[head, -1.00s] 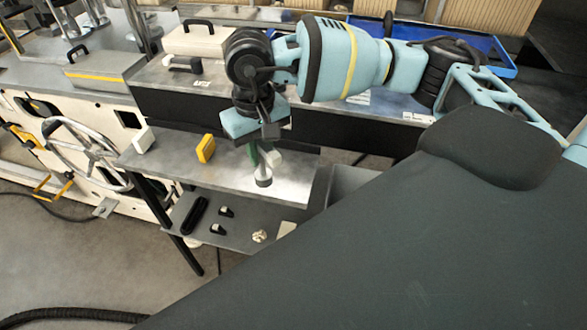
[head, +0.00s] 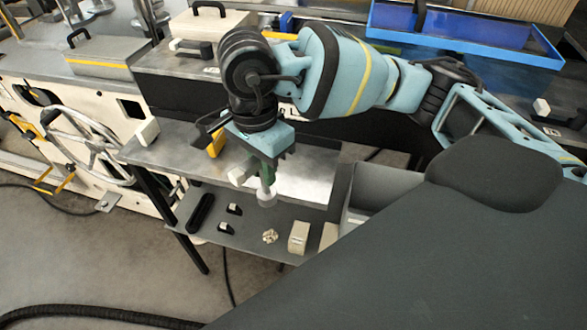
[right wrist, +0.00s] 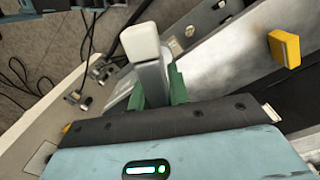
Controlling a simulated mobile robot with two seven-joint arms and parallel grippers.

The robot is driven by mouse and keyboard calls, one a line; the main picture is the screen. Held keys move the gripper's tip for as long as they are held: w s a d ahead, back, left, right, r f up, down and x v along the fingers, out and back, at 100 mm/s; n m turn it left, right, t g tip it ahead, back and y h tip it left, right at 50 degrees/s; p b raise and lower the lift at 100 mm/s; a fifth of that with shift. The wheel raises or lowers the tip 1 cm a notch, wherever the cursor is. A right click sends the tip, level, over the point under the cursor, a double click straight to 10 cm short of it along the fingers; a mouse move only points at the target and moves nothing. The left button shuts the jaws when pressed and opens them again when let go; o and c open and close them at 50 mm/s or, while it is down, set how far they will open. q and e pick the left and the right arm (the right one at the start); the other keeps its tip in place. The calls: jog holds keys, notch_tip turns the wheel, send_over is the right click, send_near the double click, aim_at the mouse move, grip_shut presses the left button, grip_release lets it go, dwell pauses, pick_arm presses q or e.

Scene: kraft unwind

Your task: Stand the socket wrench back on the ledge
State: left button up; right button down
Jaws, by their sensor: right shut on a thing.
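My right gripper (head: 264,176) hangs from its arm over the front part of the metal ledge (head: 312,178). Its green fingers are shut on the socket wrench (head: 268,198), whose pale grey round end shows just below them. In the right wrist view a grey shank with a whitish block-like end (right wrist: 140,42) stands out between the green fingers (right wrist: 160,88). A pale block (head: 238,176) shows close beside the fingers in the head view; I cannot tell whether it is part of the wrench. My left gripper is not in view.
A yellow block (head: 216,145) and a white block (head: 147,132) stand on the ledge, left of the gripper. A lower shelf (head: 245,238) holds small black and beige parts. A grey open bin (head: 385,185) is at the right. A blue tray (head: 470,35) lies behind the arm.

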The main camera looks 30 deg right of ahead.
jog(key=m, duration=0.2)
jog(key=m+b, duration=0.1)
jog(key=shift+a+f+m, duration=0.3)
jog(key=shift+a+f, duration=0.1)
jog(key=m, duration=0.2)
jog(key=m+b, duration=0.1)
jog(key=shift+s+a+f, duration=0.1)
jog(key=shift+a+f, duration=0.05)
jog(key=shift+a, duration=0.1)
jog(key=m, duration=0.3)
jog(key=shift+a+b, duration=0.2)
jog(key=shift+b, duration=0.15)
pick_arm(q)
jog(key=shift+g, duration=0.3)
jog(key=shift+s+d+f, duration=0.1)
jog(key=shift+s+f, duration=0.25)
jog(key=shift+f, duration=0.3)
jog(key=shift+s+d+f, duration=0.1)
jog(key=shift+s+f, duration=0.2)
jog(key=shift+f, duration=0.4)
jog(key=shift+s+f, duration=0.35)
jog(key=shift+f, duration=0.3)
pick_arm(e)
jog(key=shift+s+a+m, duration=0.1)
jog(key=shift+m, duration=1.5)
